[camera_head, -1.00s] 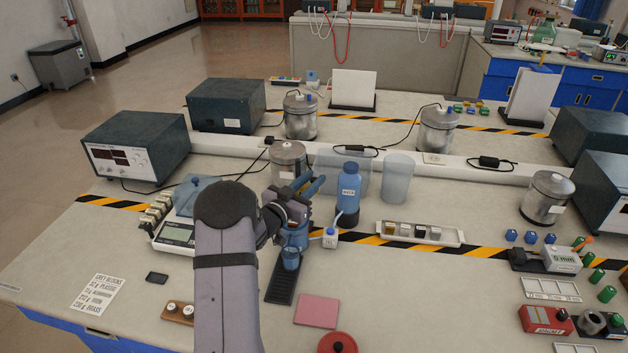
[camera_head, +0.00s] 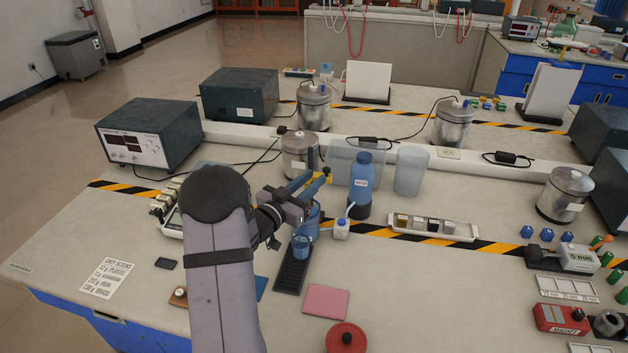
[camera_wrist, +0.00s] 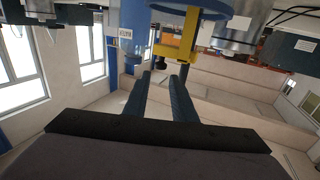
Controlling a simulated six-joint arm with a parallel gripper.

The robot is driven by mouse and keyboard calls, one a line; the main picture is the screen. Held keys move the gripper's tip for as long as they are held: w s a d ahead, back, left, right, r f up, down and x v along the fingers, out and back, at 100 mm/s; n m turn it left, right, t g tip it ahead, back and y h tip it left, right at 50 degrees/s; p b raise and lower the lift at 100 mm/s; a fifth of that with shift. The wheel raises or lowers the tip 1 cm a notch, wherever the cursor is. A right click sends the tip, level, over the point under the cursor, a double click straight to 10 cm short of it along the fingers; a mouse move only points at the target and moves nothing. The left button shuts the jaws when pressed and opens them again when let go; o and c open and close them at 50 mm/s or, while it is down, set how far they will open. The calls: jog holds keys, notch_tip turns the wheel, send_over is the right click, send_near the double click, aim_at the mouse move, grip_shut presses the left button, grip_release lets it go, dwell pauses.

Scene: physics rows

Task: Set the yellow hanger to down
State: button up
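The yellow hanger (camera_wrist: 176,44) is a bracket-shaped piece beside a blue cylinder in the wrist view, near the top. In the head view my gripper (camera_head: 318,181) is above the blue can (camera_head: 312,222), left of the blue bottle. My arm hides part of this area.
The blue bottle (camera_head: 361,183) and a clear beaker (camera_head: 411,171) stand to the right. A metal can (camera_head: 299,158) is behind. A pink mat (camera_head: 326,301) lies on clear bench in front.

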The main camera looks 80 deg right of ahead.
aim_at(324, 171)
jog(key=shift+w+a+f+b, duration=0.35)
jog(key=shift+a+b, duration=0.3)
jog(key=shift+b, duration=0.6)
jog(key=shift+p+x, duration=0.35)
jog(key=shift+x, duration=2.8)
jog(key=shift+s+a+r, duration=0.1)
jog(key=shift+r, duration=0.05)
jog(key=shift+c, duration=0.3)
grip_shut()
